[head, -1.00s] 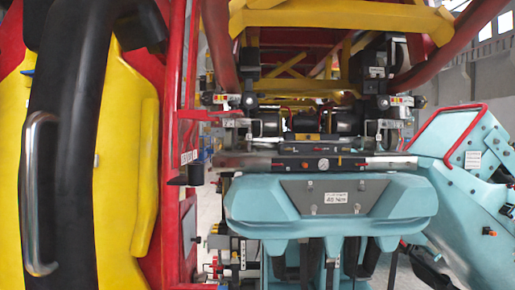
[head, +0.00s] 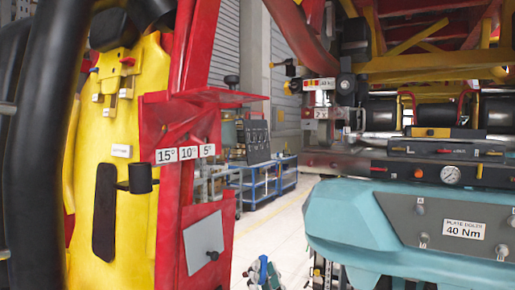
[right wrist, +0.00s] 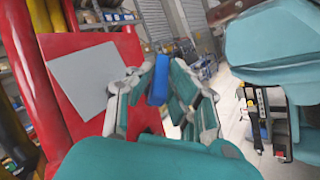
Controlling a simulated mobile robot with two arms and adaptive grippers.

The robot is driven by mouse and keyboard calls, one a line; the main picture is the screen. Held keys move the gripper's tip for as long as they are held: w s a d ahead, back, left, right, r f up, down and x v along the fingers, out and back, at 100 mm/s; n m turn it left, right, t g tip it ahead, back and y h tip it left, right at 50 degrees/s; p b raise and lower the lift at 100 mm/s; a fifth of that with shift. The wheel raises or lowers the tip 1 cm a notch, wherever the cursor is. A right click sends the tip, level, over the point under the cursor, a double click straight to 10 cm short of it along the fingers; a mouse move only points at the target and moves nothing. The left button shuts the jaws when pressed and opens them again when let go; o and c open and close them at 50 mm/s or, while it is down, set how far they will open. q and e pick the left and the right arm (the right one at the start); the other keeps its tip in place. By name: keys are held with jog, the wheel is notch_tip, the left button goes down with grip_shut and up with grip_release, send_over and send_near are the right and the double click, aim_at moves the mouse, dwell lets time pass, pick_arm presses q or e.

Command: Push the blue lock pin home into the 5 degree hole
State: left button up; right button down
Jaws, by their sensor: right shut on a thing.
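In the head view the red bracket (head: 166,112) carries white labels reading 15°, 10° and 5°. The 5° label (head: 207,150) is the rightmost. I cannot make out the hole itself. My right gripper (head: 264,270) is low in the head view, to the right of and below the labels, apart from the bracket. In the right wrist view my right gripper (right wrist: 160,92) is shut on the blue lock pin (right wrist: 158,80), which stands up between the fingers. The red panel is behind it on the left. My left gripper is not in view.
A grey plate (head: 203,248) is on the red panel below the labels. A black cylinder (head: 140,178) sticks out left of it. Open floor (head: 285,225) lies between, with blue carts (head: 258,183) farther back.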

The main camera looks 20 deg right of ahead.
jog(key=a+r+m+t+h, duration=0.1)
jog(key=r+m, duration=0.1)
jog(key=r, duration=0.6)
jog(key=w+a+r+m+t+h+b, duration=0.1)
jog(key=r+m+h, duration=0.1)
jog(key=r, duration=0.7)
jog(key=w+a+r+m+t+h, duration=0.1)
jog(key=a+r+m, duration=0.1)
jog(key=r, duration=0.6)
jog(key=shift+r+m+h+b, duration=0.3)
jog(key=shift+r+m, duration=0.1)
jog(key=shift+m, duration=0.5)
jog(key=shift+w+a, duration=0.15)
jog(key=shift+w+a+b, duration=0.3)
jog(key=shift+w+a, duration=0.1)
jog(key=shift+w, duration=0.1)
jog(key=shift+w+a+b, duration=0.55)
jog(key=shift+w+a, duration=0.4)
jog(key=shift+w, duration=0.25)
jog(key=c, duration=1.2)
grip_release()
